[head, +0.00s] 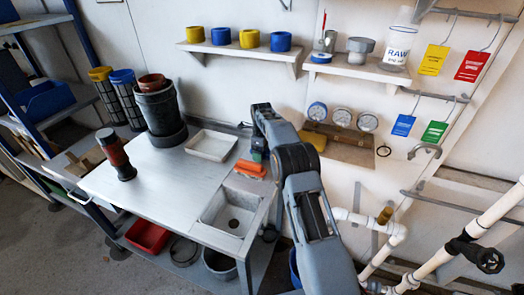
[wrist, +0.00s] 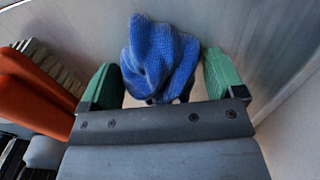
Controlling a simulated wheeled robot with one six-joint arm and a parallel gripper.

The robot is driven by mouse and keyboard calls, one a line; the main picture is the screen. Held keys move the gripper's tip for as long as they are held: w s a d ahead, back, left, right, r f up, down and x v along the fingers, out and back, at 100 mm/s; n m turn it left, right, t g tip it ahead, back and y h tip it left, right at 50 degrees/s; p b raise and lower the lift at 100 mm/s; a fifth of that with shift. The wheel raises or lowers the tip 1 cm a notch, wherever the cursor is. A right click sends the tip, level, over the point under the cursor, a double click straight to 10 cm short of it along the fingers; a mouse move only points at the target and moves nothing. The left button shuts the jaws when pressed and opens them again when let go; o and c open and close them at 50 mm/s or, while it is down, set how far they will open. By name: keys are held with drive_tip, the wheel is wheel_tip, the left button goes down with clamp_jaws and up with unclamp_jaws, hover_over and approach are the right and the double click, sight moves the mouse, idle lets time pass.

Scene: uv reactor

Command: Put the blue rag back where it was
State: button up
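The blue rag (wrist: 160,58) is a crumpled knitted cloth in the wrist view. It lies between the two green fingers of my gripper (wrist: 164,80), and its top reaches past the fingertips. The rag's upper edges come close to both fingers, and narrow gaps show lower down. I cannot tell whether the fingers press on it. In the head view my gripper (head: 258,152) is above the back right of the workbench, by the wall. The rag cannot be made out there.
A dark bucket (head: 158,108) and a red-brown cylinder (head: 114,152) stand farther left. White pipes (head: 435,257) are at right.

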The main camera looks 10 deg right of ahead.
drive_tip(key=shift+o, duration=0.2)
wheel_tip(320, 180, up, 11)
drive_tip(key=shift+r+p, duration=0.1)
drive_tip(key=shift+p, duration=1)
drive_tip(key=s+r+n+t, duration=0.1)
drive_tip(key=s+n, duration=1.1)
drive_tip(key=s, duration=0.7)
drive_tip(key=s+r+n+t, duration=0.2)
drive_tip(key=s+n, duration=1)
drive_tip(key=s, duration=0.6)
drive_tip(key=shift+s+r+n, duration=0.25)
drive_tip(key=shift+s+n, duration=0.1)
drive_tip(key=shift+n, duration=0.05)
wheel_tip(320, 180, up, 7)
drive_tip(key=p, duration=0.6)
drive_tip(key=shift+t, duration=0.3)
